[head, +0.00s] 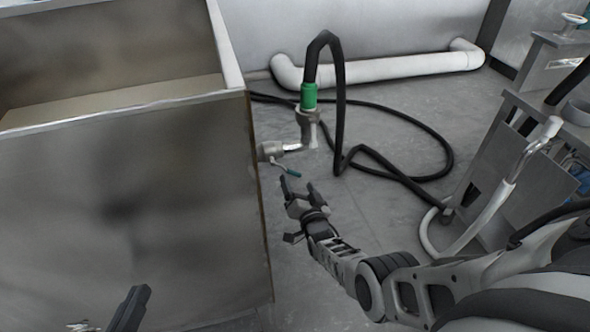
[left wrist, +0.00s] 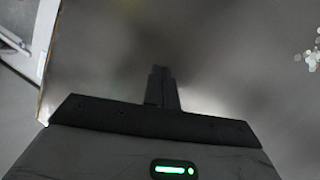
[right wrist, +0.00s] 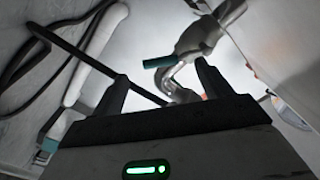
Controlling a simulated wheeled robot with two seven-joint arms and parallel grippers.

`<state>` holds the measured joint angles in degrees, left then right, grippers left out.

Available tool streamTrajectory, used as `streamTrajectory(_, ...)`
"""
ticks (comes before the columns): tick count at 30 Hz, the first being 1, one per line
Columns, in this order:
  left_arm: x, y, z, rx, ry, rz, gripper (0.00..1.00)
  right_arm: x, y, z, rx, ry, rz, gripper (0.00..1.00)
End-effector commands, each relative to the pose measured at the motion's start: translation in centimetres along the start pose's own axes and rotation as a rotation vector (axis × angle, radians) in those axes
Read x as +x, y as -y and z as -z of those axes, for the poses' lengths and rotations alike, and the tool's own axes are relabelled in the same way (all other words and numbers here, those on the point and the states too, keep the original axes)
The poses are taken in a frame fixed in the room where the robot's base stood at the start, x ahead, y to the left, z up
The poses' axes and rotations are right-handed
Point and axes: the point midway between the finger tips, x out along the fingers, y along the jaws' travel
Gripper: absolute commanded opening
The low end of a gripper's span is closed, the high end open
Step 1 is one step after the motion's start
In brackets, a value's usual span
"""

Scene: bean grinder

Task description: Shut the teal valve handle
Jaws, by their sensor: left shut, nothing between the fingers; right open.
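The teal valve handle (head: 287,168) is a short lever on a metal valve (head: 273,150) at the side of the big metal bin. My right gripper (head: 298,187) is open and empty just below and in front of the handle. In the right wrist view the teal handle (right wrist: 158,62) appears between the tips of my right gripper (right wrist: 162,70), beyond them, with no contact visible. The valve body (right wrist: 200,35) is beside the right finger. My left gripper (head: 140,291) is shut and empty at the lower left; it also shows in the left wrist view (left wrist: 161,72).
The metal bin (head: 130,190) fills the left side. A black hose (head: 340,100) with a green collar (head: 309,97) rises from the valve fitting and loops over the floor. A white pipe (head: 380,68) runs behind. A grey cart (head: 520,180) stands right.

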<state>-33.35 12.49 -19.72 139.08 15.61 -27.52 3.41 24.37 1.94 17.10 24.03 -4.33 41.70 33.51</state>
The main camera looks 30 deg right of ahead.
Motion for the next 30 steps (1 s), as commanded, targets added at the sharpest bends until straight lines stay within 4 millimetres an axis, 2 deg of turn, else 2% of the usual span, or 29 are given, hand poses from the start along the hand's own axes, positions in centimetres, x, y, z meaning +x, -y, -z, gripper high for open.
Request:
streamTrajectory(4,-0.2,0.2,0.0,0.039,0.027,0.022,0.0,-1.6,0.1,0.1,-0.001,0.001,0.0,0.77)
streamTrajectory(13,-0.2,0.4,-0.3,0.05,0.034,0.028,0.0,-1.9,0.0,-0.1,0.0,-0.001,0.001,0.77)
streamTrajectory(14,-0.2,0.4,-0.3,0.05,0.034,0.028,0.0,-1.9,0.0,-0.1,0.0,-0.001,0.001,0.72)
streamTrajectory(18,-0.4,0.3,0.3,0.053,0.043,0.032,0.0,-1.9,0.5,0.7,0.0,-0.001,0.001,0.34)
streamTrajectory(20,-0.6,0.2,0.7,0.059,0.06,0.04,0.0,-1.9,1.2,1.6,0.0,-0.001,0.001,0.34)
streamTrajectory(30,-1.3,2.2,-0.8,0.07,0.262,0.143,0.0,-1.9,4.4,6.2,0.0,-0.001,0.001,0.34)
